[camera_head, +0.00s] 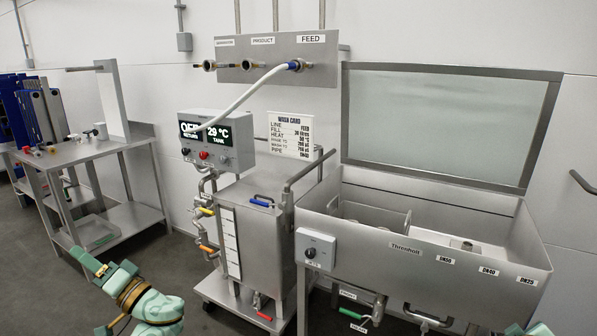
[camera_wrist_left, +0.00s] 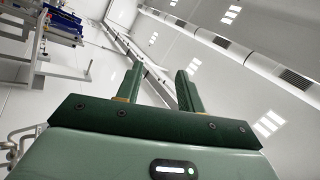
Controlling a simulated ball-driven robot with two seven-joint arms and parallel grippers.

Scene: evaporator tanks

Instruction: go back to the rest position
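My left gripper (camera_head: 88,292) is at the lower left of the head view, in front of the steel side table and above the floor. In the left wrist view its two green fingers (camera_wrist_left: 160,80) stand apart with nothing between them. Two small green parts of my right arm (camera_head: 527,330) show at the bottom right edge of the head view, below the wash sink. They are cut off by the frame, so I cannot tell the state of the right gripper.
A wheeled steel tank cart (camera_head: 262,240) with a control box (camera_head: 217,140) stands in the middle. A wash sink (camera_head: 425,255) is at the right. A steel side table (camera_head: 85,150) is at the left. A white hose (camera_head: 245,95) runs to the wall panel (camera_head: 277,60). Grey floor lies between table and cart.

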